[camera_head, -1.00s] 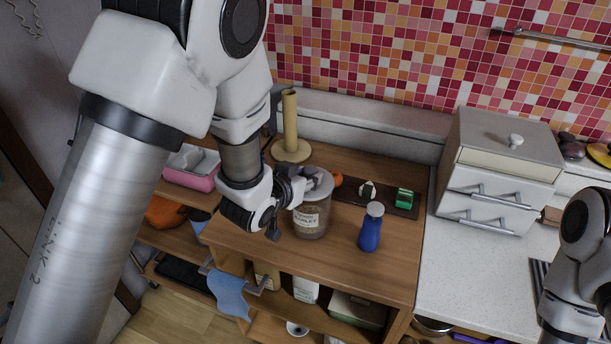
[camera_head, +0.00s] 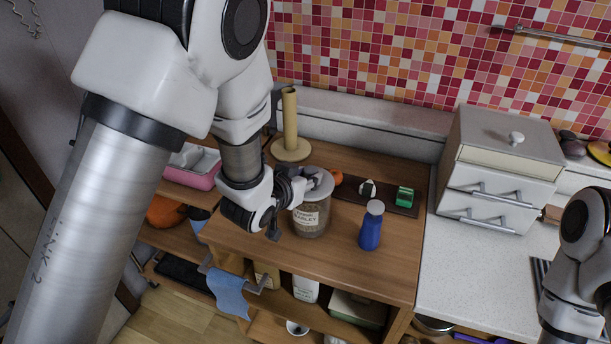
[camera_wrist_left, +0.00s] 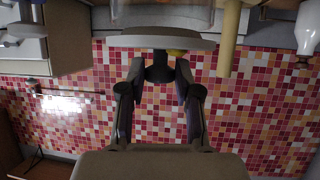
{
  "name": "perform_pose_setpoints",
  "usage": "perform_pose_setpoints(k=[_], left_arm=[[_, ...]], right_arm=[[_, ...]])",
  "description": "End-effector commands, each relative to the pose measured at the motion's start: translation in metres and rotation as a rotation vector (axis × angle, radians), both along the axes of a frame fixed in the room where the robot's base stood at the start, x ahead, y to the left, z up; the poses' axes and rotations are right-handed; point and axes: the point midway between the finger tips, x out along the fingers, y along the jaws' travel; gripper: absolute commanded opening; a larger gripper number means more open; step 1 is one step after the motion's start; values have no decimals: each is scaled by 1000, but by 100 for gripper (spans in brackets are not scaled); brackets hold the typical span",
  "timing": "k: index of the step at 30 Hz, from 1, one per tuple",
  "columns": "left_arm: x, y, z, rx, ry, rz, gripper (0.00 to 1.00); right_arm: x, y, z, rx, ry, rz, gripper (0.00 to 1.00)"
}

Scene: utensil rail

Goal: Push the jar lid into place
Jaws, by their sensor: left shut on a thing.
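The clear glass jar (camera_head: 311,219) with a white barley label stands upright on the wooden cart top in the head view. Its grey round lid (camera_head: 323,181) lies level over the jar's mouth. My left gripper (camera_head: 303,184) is at the lid, shut on its knob. In the left wrist view, which looks upside down, the fingers (camera_wrist_left: 159,73) close on the knob beneath the broad lid (camera_wrist_left: 150,42), with the jar glass (camera_wrist_left: 165,16) directly above. I cannot tell whether the lid is fully seated. My right arm shows at the right edge; its gripper is out of frame.
A blue bottle (camera_head: 371,226) stands close right of the jar. A dark tray (camera_head: 382,198) with small items lies behind it. A paper-towel stand (camera_head: 290,130) rises behind the jar, and a pink bin (camera_head: 190,165) sits at left. The cart's front right is clear.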

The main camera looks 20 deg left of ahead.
Motion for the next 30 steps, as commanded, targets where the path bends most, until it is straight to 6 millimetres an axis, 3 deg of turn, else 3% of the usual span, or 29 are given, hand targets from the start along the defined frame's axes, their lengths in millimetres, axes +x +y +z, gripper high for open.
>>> perform_pose_setpoints(k=[20,21,22,23,30], left_arm=[[0,0,-14,0,0,0,0],[0,0,-13,0,0,0,47],[0,0,-13,0,0,0,58],[0,0,-13,0,0,0,62],[0,0,-13,0,0,0,62]], right_arm=[[0,0,-12,0,0,0,40],[0,0,-11,0,0,0,40],[0,0,-10,0,0,0,40],[0,0,-10,0,0,0,40],[0,0,-10,0,0,0,40]])
